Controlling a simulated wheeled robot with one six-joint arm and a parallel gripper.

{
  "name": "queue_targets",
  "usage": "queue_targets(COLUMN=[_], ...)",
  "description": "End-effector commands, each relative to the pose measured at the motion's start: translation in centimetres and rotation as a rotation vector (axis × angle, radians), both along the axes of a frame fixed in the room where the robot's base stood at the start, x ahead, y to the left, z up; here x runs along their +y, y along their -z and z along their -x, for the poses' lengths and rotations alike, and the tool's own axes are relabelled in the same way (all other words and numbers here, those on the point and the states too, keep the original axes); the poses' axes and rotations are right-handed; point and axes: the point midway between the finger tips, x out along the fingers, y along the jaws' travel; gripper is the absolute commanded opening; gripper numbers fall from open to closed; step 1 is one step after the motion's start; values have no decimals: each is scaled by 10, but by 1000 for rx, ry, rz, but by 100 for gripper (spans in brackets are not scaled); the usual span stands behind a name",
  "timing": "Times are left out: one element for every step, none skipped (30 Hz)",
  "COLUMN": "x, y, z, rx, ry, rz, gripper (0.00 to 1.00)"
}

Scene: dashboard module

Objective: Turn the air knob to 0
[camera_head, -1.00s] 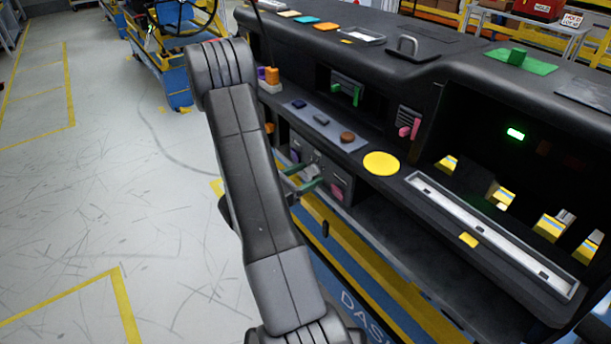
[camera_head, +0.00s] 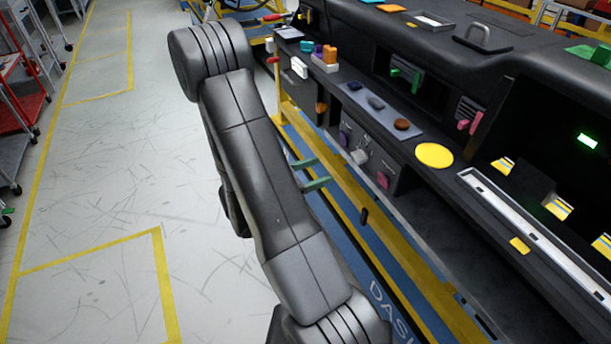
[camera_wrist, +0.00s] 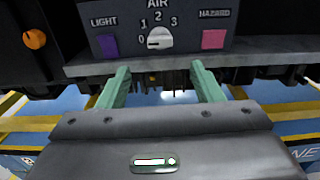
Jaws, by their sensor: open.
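The white air knob (camera_wrist: 159,38) sits mid-panel in the wrist view, under the label AIR, with the marks 0, 1, 2 and 3 around it. A small dark line shows on its left part, toward the 0 side, but its exact pointing is hard to tell. The knob also shows small in the head view (camera_head: 359,156). My gripper (camera_wrist: 160,75) is open, its two green fingers apart and empty, below and in front of the knob, not touching it. In the head view my gripper (camera_head: 311,174) stands off to the left of the panel.
A purple LIGHT button (camera_wrist: 107,44) is left of the knob and a pink HAZARD button (camera_wrist: 214,39) right of it. An orange knob (camera_wrist: 35,39) is farther left. A ledge (camera_wrist: 90,67) runs under the panel. A yellow rail (camera_head: 342,188) passes below the dashboard.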

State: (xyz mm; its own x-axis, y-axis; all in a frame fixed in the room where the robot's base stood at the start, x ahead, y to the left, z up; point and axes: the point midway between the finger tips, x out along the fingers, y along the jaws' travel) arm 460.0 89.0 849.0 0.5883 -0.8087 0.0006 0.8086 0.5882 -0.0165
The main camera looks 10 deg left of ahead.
Motion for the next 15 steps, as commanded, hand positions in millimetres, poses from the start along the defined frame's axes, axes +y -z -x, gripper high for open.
queue_targets(x=[6, 9, 13, 15, 16, 19, 20, 21, 22, 22, 23, 23, 23, 23, 23], y=[0, 0, 0, 0, 0, 0, 0, 0, 0, 0, 0, 0, 0, 0, 0], z=[4, 6, 8, 10, 11, 13, 14, 15, 16, 16, 16, 17, 17, 17, 17], rx=[-1, -1, -1, -1, -1, -1, -1, -1, -1, -1, 0, 0, 0, 0, 0], ry=[-4, -4, -3, -2, -2, -2, -1, -1, 0, 0, 0, 0, 0, 0, 0], rz=[-1, -1, -1, -1, -1, -1, -1, -1, -1, -1, 0, 0, 0, 0, 0], gripper=[60, 60, 60, 60, 60, 60, 60, 60, 60, 60, 60, 60, 60, 60, 60])
